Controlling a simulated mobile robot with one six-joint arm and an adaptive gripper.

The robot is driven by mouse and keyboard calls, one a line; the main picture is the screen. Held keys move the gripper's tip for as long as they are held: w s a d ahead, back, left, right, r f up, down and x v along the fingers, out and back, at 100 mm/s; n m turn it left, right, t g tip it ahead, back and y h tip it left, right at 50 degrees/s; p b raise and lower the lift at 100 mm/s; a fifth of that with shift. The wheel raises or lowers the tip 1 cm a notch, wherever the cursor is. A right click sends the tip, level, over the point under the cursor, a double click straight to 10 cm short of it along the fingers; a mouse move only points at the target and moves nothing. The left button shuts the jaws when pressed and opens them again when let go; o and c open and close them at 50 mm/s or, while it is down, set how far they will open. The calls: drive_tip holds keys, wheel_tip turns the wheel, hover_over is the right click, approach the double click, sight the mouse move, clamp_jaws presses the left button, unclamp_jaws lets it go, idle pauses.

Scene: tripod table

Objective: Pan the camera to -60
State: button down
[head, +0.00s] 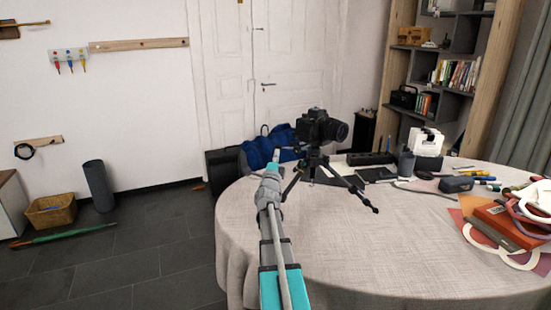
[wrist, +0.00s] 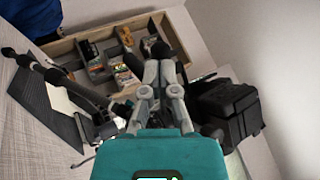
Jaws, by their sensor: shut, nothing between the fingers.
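A black camera (head: 320,128) sits on a black tripod (head: 316,168) on the round table, its lens pointing right in the head view. In the wrist view the camera body (wrist: 225,108) is to the right of my fingers. Tripod parts (wrist: 52,76) show on the left, but I cannot tell which are legs and which is a handle. My gripper (head: 276,158) is at the left of the tripod, just below camera height. In the wrist view my gripper's fingers (wrist: 161,52) are shut and empty. Contact with the tripod or camera cannot be told.
The table (head: 255,215) has a pale cloth, bare at the front. Black cases, pens and a red box (head: 512,224) lie at the back and right. A blue bag (head: 270,143) is behind the table. A bookshelf (head: 450,75) stands beyond it.

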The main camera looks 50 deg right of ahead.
drive_tip(key=shift+d, duration=0.15)
drive_tip(key=shift+w+d, duration=0.6)
drive_tip(key=shift+d, duration=0.1)
drive_tip(key=w+b+v, duration=0.1)
drive_tip(key=b+v, duration=0.5)
drive_tip(key=v, duration=0.8)
drive_tip(key=shift+w+a+b, duration=0.2)
drive_tip(key=shift+a+b, duration=0.2)
idle(0.3)
